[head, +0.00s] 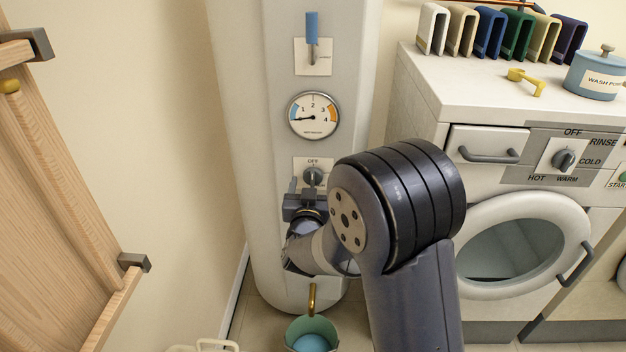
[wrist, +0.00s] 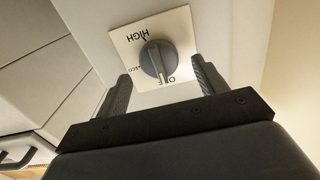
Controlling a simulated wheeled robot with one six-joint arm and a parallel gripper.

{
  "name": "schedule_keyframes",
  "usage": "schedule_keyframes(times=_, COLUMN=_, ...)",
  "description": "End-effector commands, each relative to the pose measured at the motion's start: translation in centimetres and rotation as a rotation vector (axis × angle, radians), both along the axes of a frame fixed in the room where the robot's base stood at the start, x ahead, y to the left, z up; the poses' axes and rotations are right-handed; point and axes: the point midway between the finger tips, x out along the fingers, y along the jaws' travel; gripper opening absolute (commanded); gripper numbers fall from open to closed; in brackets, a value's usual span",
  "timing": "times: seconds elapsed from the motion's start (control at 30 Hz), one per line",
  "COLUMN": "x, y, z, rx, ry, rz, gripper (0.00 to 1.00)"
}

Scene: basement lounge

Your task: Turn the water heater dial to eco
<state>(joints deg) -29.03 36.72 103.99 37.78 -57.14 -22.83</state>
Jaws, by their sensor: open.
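The water heater dial (head: 313,176) is a dark grey knob on a light plate, low on the pale tank (head: 270,110). In the wrist view the dial (wrist: 156,62) appears with its plate upside down, lettered HIGH, ECO and a partly hidden OFF. The light mark on the knob seems to point toward OFF. My gripper (wrist: 161,68) is open, with one finger on each side of the dial and gaps between fingers and knob. In the head view my gripper (head: 303,192) is just below the dial, and my arm hides part of the plate.
Above the dial are a round gauge (head: 315,115) and a blue-handled lever (head: 312,38). A washing machine (head: 480,150) stands right. A teal bucket (head: 312,335) is on the floor below a brass spout (head: 312,299). A wooden door (head: 50,200) is at left.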

Motion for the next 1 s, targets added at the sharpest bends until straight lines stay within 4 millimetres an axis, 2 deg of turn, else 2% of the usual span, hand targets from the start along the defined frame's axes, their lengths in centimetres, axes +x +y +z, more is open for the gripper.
schedule_keyframes(times=0.2, x=2.0, y=-0.1, z=0.0, rx=0.001, ry=0.001, rz=0.000, gripper=0.67)
schedule_keyframes(times=0.53, x=2.2, y=-0.1, z=0.0, rx=0.000, ry=0.001, rz=0.000, gripper=0.66)
schedule_keyframes(times=1.0, x=2.2, y=-0.1, z=0.0, rx=0.000, ry=0.001, rz=0.000, gripper=0.28)
